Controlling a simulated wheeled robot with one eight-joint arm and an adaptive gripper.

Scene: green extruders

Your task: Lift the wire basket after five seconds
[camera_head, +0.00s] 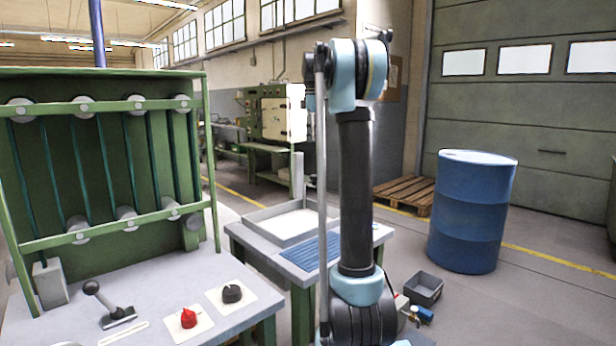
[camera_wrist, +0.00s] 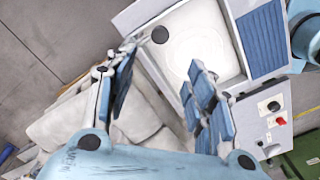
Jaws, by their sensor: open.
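I cannot make out a wire basket clearly in either view. A shallow white tray (camera_head: 270,240) sits on the green-legged table, behind my arm in the head view. In the wrist view the tray (camera_wrist: 226,66) lies beyond my fingertips, with a faint pale round shape (camera_wrist: 195,45) inside it. A dark round knob-like part (camera_wrist: 160,34) shows near the left fingertip. My gripper (camera_wrist: 164,62) is open, its blue-padded fingers wide apart with nothing seen held between them. The gripper does not show in the head view.
A blue ribbed mat (camera_head: 312,252) lies beside the tray. A green extruder bench (camera_head: 110,170) with a lever and red and black knobs stands left. A blue drum (camera_head: 472,212), a wooden pallet (camera_head: 405,193) and a small dark bin (camera_head: 424,290) stand on the floor at right.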

